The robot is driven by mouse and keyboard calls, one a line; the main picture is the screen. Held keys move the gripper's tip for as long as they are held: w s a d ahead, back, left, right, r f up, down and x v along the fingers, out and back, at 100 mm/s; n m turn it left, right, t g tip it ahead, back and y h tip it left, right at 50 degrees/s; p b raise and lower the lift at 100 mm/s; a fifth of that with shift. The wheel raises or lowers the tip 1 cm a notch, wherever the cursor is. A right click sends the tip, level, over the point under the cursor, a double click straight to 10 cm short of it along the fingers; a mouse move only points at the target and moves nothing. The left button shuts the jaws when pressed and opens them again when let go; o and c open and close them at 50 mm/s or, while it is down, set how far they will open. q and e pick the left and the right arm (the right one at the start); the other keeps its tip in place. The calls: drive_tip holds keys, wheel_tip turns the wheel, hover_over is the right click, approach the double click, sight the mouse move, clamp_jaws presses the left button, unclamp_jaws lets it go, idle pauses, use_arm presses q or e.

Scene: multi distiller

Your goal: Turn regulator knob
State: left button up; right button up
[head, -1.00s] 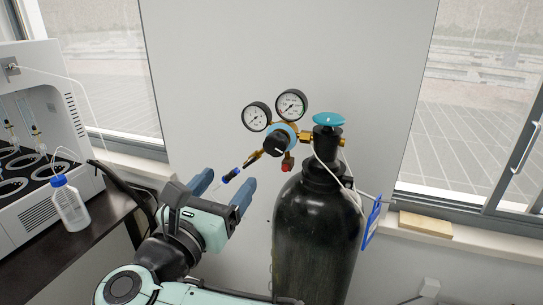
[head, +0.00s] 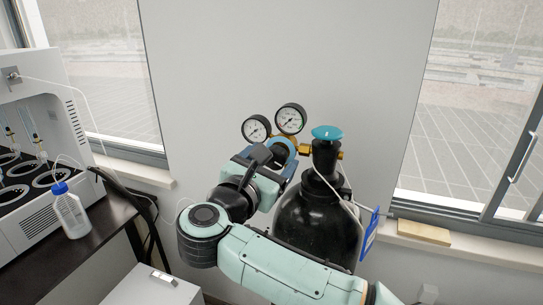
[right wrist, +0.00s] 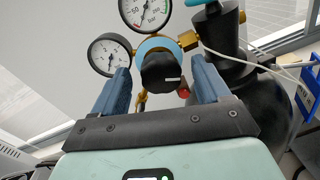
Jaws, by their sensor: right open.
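The regulator knob (right wrist: 162,73) is black with a small white mark and shows in the right wrist view, in front of the blue regulator body (right wrist: 160,46). My right gripper (right wrist: 158,68) is open, with one blue finger on each side of the knob. Two round gauges (head: 291,119) (head: 256,128) sit above. My left gripper is not in view.
The black gas cylinder (head: 318,218) with a teal valve top (head: 327,132) stands right beside my right arm. A bench with a machine and bottle (head: 70,210) is at left.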

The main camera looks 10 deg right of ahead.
drive_tip(key=shift+w+d, duration=0.15)
drive_tip(key=shift+w, duration=0.1)
drive_tip(key=c, duration=1)
drive_tip(key=shift+c, duration=0.2)
